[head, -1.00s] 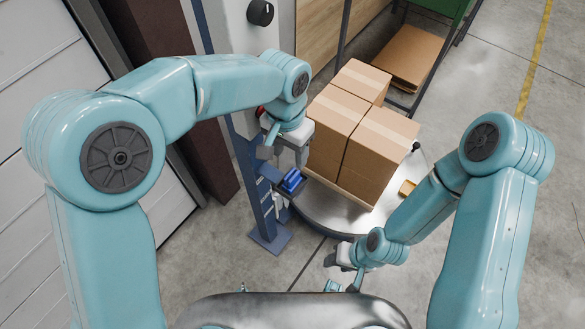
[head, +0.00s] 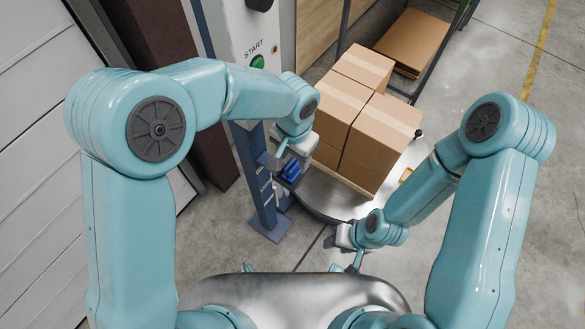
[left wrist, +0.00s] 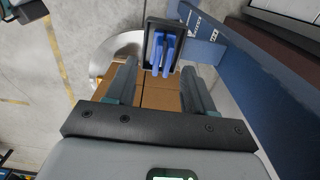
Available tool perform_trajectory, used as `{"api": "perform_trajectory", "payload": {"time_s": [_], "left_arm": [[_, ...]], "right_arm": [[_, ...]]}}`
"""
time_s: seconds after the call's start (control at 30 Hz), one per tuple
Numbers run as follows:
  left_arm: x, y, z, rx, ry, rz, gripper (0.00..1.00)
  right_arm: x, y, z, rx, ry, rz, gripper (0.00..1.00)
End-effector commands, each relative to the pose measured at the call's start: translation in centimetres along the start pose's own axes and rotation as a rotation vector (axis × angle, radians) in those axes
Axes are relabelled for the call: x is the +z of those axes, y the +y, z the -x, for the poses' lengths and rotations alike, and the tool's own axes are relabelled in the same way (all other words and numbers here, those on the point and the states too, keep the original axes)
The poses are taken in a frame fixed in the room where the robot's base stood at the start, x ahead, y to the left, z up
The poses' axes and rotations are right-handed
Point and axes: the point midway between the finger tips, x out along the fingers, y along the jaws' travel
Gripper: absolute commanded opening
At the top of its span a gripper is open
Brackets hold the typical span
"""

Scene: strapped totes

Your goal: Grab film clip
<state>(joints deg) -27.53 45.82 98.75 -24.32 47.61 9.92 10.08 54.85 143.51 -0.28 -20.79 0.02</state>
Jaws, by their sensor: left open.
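The blue film clip (head: 291,170) sits in a dark holder on the blue post, left of the boxes in the head view. It also shows in the left wrist view (left wrist: 160,52), at the top middle, ahead of the fingers. My left gripper (head: 287,158) is open, close to the clip and partly overlapping it in the head view. In the left wrist view the two fingers (left wrist: 160,72) are spread, with the clip lined up between them and nothing held. My right gripper (head: 345,243) hangs low at the front of the turntable; its jaw state is unclear.
Cardboard boxes (head: 377,140) stand stacked on the round metal turntable (head: 325,198). The blue post (head: 258,190) carries a grey panel with a green START button (head: 258,61). A dark rack (head: 340,50) stands behind. Floor at right is clear.

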Motion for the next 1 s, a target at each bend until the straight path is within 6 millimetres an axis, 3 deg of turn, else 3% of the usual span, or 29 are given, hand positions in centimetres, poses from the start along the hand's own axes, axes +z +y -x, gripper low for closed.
{"api": "perform_trajectory", "payload": {"time_s": [0.27,0.57,0.7,0.73,1.0], "left_arm": [[0.1,-0.3,-4.3,0.001,-0.004,0.0,0.53],[0.0,-0.3,-4.8,0.001,0.0,0.001,0.53],[0.0,-0.3,-4.8,0.001,0.0,0.001,0.08],[0.0,-0.3,-4.8,0.001,0.0,0.001,0.0],[0.0,-0.3,-4.8,0.001,0.0,0.0,0.0]], "right_arm": [[0.0,-0.1,0.3,0.0,0.0,0.0,0.43],[0.0,-0.1,0.3,0.0,0.0,0.0,0.43],[0.0,-0.1,0.3,0.0,0.0,0.0,0.43],[0.0,-0.1,0.3,0.0,0.0,0.0,0.43],[0.0,-0.1,0.3,0.0,0.0,0.0,0.43]]}}
